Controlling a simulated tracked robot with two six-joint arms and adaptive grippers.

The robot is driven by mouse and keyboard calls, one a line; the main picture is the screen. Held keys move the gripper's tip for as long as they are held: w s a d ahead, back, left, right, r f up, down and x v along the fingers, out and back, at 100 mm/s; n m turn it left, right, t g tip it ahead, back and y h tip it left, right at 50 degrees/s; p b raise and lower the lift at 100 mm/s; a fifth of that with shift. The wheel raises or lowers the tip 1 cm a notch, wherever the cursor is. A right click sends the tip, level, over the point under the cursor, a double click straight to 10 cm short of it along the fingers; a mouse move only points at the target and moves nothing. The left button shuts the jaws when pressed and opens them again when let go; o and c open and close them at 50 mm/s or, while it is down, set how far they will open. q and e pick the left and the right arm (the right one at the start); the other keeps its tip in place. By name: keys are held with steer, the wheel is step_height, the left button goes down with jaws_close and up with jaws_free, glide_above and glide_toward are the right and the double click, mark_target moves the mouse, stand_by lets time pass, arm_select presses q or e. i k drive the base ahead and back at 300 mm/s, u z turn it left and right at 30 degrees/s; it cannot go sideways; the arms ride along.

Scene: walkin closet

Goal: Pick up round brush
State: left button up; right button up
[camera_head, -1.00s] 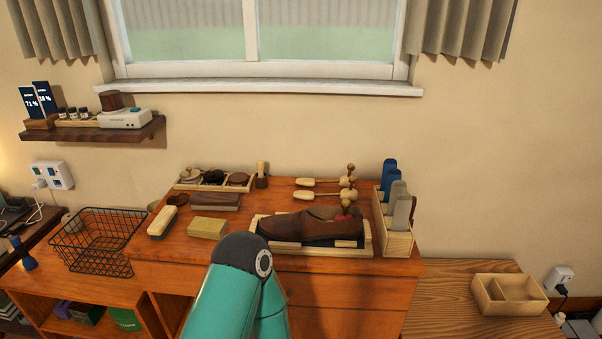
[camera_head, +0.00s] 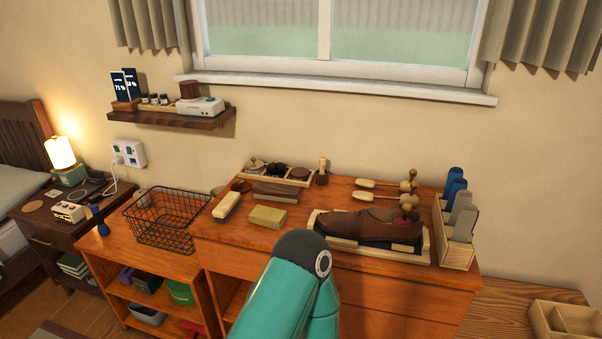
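On the orange-brown wooden dresser (camera_head: 350,285), two light wooden long-handled brushes with rounded ends lie at the back right, one behind the other: the rear one (camera_head: 380,183) and the front one (camera_head: 375,196). A short brush (camera_head: 322,172) with a pale handle and dark base stands upright to their left. I cannot tell which of these is the round brush. A teal arm link of mine rises from the bottom middle in front of the dresser. Neither gripper is in view.
A brown shoe (camera_head: 365,226) lies in a tray on the dresser, beside a wooden box (camera_head: 457,250) of blue and grey upright items. A black wire basket (camera_head: 165,220) stands further left.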

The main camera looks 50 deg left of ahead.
mark_target(322, 160)
steer(key=u, duration=0.05)
steer(key=k, duration=1.45)
steer(key=u, duration=0.55)
steer(key=i, duration=1)
steer(key=z, duration=0.05)
